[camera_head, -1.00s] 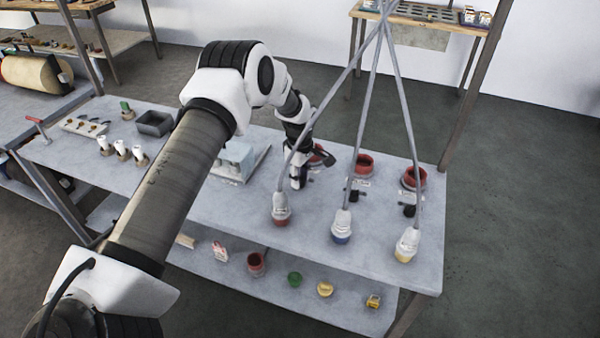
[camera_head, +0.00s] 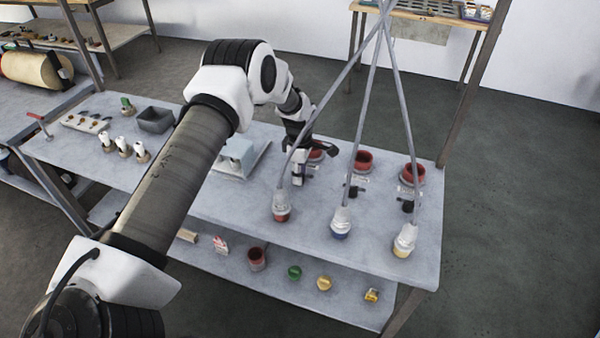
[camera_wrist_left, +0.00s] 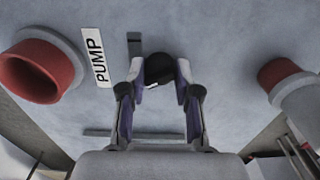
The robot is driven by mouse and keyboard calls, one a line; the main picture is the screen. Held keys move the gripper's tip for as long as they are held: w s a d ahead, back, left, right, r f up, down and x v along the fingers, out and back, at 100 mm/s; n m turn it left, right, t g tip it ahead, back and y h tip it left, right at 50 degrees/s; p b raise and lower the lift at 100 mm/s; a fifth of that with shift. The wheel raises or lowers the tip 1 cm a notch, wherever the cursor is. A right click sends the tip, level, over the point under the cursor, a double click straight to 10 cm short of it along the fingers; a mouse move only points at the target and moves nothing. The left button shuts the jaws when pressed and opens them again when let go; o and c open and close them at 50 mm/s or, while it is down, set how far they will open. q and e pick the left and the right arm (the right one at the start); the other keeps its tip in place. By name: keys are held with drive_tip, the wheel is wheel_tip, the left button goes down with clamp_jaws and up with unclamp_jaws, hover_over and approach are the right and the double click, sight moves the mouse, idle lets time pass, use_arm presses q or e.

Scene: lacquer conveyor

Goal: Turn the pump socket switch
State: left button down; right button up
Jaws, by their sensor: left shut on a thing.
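My left gripper (camera_head: 299,178) points down at the bench beside the leftmost red socket (camera_head: 317,154), which it partly hides. In the left wrist view its two fingers (camera_wrist_left: 160,84) are shut on the black round switch knob (camera_wrist_left: 159,67), one finger on each side. A white label reading PUMP (camera_wrist_left: 96,58) lies left of the knob. The red pump socket (camera_wrist_left: 38,72) is further left and looks empty. In the head view the knob is hidden by the gripper. My right gripper is not in view.
Two more red sockets (camera_head: 361,161) (camera_head: 412,173) with black knobs (camera_head: 352,191) (camera_head: 407,206) stand to the right.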

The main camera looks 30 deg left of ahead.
use_arm(q)
drive_tip(key=c, duration=0.8)
unclamp_jaws()
drive_tip(key=shift+f, duration=0.15)
wheel_tip(320, 180, up, 12)
